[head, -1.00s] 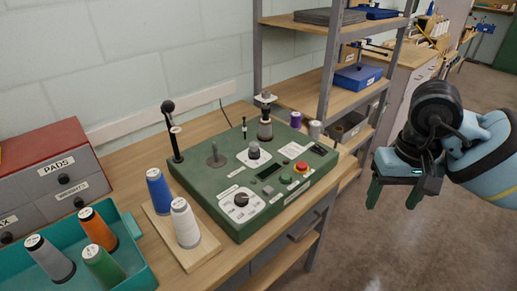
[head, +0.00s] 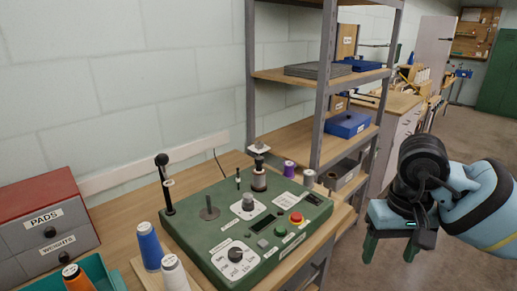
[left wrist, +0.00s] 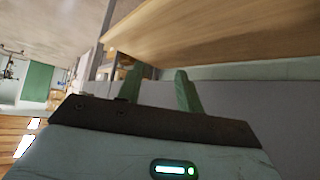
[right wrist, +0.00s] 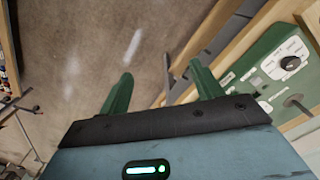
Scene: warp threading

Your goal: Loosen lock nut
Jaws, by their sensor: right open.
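The green control box (head: 188,232) stands on the wooden bench in the head view. It carries a black-knobbed lever (head: 166,185) with a pale collar, a grey post on a round base (head: 209,210), a silver knob (head: 248,203) and a taller post with a dark collar (head: 259,180). I cannot tell which part is the lock nut. My right gripper (head: 391,250) is open and empty, right of the bench and clear of the box. The box also shows at the right of the right wrist view (right wrist: 265,55). My left gripper (left wrist: 158,78) has its fingers apart and empty, below a wooden surface.
Blue (head: 149,246) and white (head: 174,272) thread cones stand left of the box. A teal tray (head: 103,270) and a grey drawer unit with a red top (head: 40,185) are farther left. A metal-framed shelf (head: 322,100) rises behind the bench. Floor is open at right.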

